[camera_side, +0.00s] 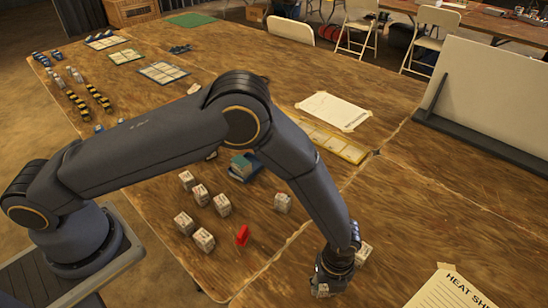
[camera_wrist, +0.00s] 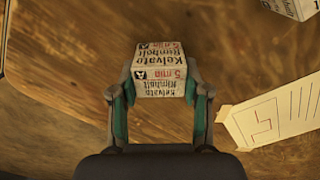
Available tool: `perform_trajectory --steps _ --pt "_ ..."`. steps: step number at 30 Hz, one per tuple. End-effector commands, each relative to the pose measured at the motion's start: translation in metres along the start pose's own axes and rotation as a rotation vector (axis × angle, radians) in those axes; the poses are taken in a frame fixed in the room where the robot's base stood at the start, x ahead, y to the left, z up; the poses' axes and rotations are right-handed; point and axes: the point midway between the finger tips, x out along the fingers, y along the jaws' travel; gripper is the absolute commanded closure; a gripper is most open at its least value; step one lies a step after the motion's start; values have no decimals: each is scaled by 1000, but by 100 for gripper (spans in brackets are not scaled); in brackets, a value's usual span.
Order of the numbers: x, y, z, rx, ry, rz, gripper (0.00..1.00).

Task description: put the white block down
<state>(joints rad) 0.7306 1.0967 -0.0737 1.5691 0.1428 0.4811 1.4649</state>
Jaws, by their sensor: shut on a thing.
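In the wrist view a white block (camera_wrist: 160,66) with printed lettering sits between the two fingers of my gripper (camera_wrist: 160,98), which is shut on it. The fingers have green inner pads. In the side view my gripper (camera_side: 334,278) is low over the table's near edge area at the lower right. A small part of the held white block (camera_side: 322,291) shows below it. I cannot tell whether the block touches the table.
Another white block (camera_side: 363,252) stands close beside my gripper. Several white blocks (camera_side: 222,205) and a red piece (camera_side: 242,236) stand left on the wooden table (camera_side: 300,258). A "HEAT SH..." paper (camera_side: 450,292) lies right. A blue-green box (camera_side: 243,166) stands farther back.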

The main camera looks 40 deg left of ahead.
Motion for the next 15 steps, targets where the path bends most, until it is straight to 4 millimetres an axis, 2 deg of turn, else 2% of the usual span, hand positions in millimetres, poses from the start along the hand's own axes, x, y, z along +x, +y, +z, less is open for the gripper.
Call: perform_trajectory --steps 3,4,11,15 --pt "3 0 0 0 1 1 87" --pt "3 0 0 0 1 0 52" --pt "2 0 0 0 0 0 28" --pt "2 0 0 0 0 0 28"
